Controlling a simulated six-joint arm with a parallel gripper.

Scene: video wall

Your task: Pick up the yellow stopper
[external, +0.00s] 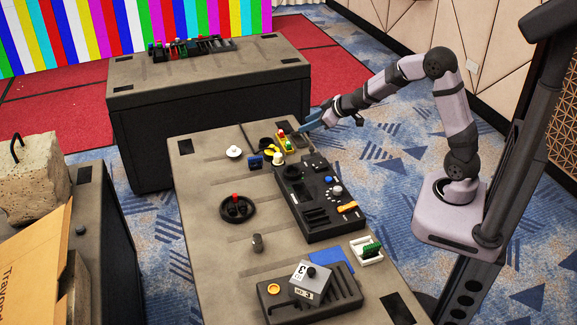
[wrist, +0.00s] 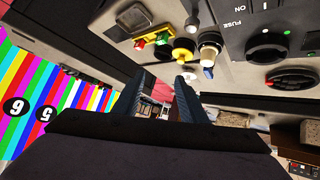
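My gripper (external: 307,133) hangs at the table's far right corner, beside the yellow holder (external: 285,142) with its red and green pieces. In the wrist view its two dark blue fingers (wrist: 158,78) are apart with nothing between them. A round yellow piece on a black part (external: 268,147) lies just left of the holder; it also shows above the fingers in the wrist view (wrist: 184,54). A yellow-orange round piece (external: 273,289) sits on the black block at the near end. I cannot tell for certain which yellow piece is the stopper.
A white piece (external: 277,158) and a blue piece (external: 255,162) stand close to the round yellow piece. A black control panel (external: 318,205) fills the table's right side. A black ring with a red knob (external: 237,208) is at left. Bare tabletop (external: 205,180) lies at left.

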